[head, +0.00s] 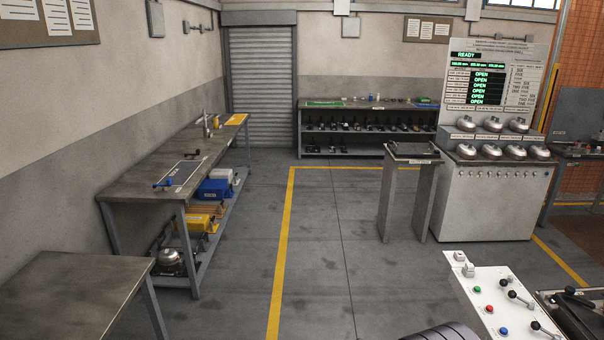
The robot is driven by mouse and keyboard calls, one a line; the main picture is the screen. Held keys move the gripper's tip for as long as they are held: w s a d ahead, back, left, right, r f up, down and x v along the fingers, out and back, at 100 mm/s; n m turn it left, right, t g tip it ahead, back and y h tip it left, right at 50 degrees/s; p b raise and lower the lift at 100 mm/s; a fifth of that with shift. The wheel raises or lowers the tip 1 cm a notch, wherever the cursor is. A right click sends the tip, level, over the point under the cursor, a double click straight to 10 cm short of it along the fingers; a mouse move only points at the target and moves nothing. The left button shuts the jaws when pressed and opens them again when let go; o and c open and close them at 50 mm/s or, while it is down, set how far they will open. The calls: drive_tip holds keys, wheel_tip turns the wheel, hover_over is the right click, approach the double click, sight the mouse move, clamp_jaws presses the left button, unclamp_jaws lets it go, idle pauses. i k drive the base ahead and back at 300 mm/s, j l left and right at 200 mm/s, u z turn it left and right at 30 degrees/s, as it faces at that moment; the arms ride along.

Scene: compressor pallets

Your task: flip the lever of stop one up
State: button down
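A white control box (480,290) stands at the bottom right. Several black-knobbed levers are on its sloped top: an upper lever (504,282), a middle lever (513,294) and a lower lever (537,326). I cannot read which one belongs to stop one, nor tell clearly whether each is up or down. A green button (477,289), a red button (490,309) and a blue button (503,331) sit to their left. My gripper is not in view. A dark rounded shape at the bottom edge, left of the box, is cut off and unclear.
A dark fixture (580,310) adjoins the box on the right. Farther back stand a small stand (411,165) and a machine (490,200) whose display reads READY and OPEN. A long workbench (150,185) lines the left wall. The middle floor is clear, with a yellow line (282,255).

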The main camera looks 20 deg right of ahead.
sight(503, 282)
drive_tip(key=i+z, duration=0.45)
drive_tip(key=i, duration=1.3)
drive_tip(key=i+l, duration=0.25)
drive_tip(key=i, duration=0.25)
drive_tip(key=i+l, duration=0.25)
drive_tip(key=i, duration=0.25)
drive_tip(key=i+l+z, duration=0.2)
drive_tip(key=l, duration=0.2)
drive_tip(key=i+l+z, duration=0.2)
drive_tip(key=i+l, duration=0.05)
drive_tip(key=l, duration=0.1)
